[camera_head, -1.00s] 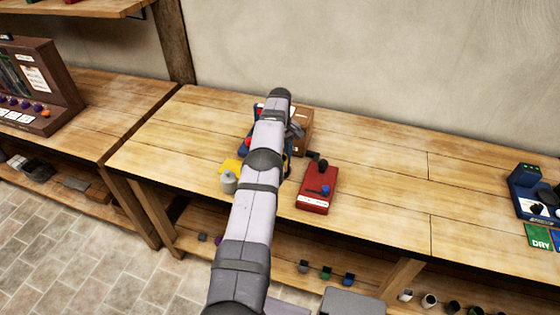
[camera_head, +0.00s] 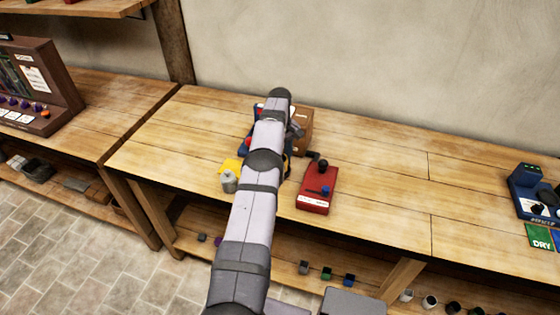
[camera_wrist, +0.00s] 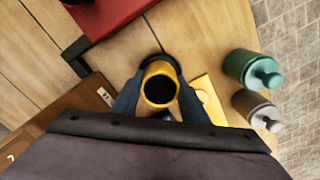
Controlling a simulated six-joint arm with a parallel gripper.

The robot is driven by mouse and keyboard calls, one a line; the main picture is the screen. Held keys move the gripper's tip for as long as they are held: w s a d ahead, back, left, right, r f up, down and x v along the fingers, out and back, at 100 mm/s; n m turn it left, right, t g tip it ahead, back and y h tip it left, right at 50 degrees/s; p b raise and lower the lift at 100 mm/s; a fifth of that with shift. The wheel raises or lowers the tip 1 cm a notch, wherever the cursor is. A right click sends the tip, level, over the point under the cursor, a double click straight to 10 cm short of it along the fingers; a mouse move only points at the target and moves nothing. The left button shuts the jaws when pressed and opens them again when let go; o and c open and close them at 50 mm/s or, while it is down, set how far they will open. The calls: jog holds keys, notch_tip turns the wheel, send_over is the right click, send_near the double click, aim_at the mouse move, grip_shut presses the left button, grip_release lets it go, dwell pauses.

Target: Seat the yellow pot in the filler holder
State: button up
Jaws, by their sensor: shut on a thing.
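The yellow pot (camera_wrist: 146,94) has a dark inside and sits between the fingers of my gripper (camera_wrist: 158,92) in the wrist view. My gripper is shut on it. The wrist camera looks down into its open mouth. A black curved edge (camera_wrist: 173,60) shows just past the pot's rim; I cannot tell whether it is the filler holder, or whether the pot touches it. In the head view my arm hides the gripper and the pot. A blue machine (camera_head: 244,146) with a red part shows partly behind my arm.
A red device (camera_head: 316,195) with black and blue knobs stands right of my arm. A brown box (camera_head: 304,128) stands behind. A yellow card (camera_wrist: 208,98), a green bottle (camera_wrist: 245,67) and a grey bottle (camera_wrist: 248,105) are close to the gripper's right. The bench's right middle is clear.

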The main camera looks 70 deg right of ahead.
jog(key=shift+f+b, duration=0.4)
jog(key=shift+f, duration=0.1)
jog(key=o, duration=1.2)
jog(key=shift+f, duration=0.1)
notch_tip(320, 180, up, 11)
jog(key=p, duration=0.8)
jog(key=shift+p, duration=0.3)
